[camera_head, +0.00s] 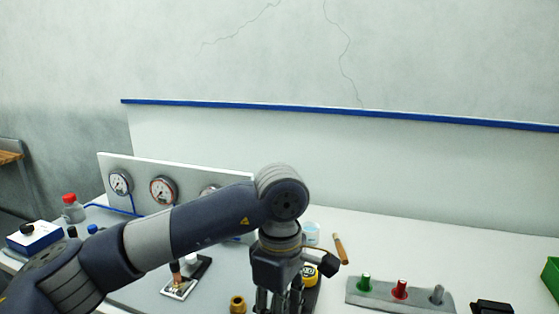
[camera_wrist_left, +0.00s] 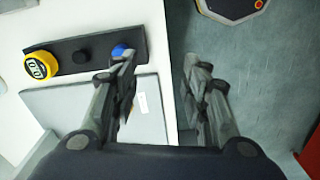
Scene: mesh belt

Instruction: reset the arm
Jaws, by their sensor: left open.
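My left arm comes in from the left in the head view and bends down over the bench. Its gripper (camera_head: 283,293) points down at the bottom edge, with the fingertips cut off by the frame. In the left wrist view the gripper (camera_wrist_left: 158,65) has its two fingers apart, with nothing between them. Below it lie the table edge and the grey floor. My right gripper is not in view.
A gauge panel (camera_head: 240,160) stands at the back left. A black strip with a yellow dial (camera_wrist_left: 40,65) and a blue knob (camera_wrist_left: 120,51) lies beside the left finger. A grey rack (camera_head: 380,293) holds green, red and grey pegs at the right.

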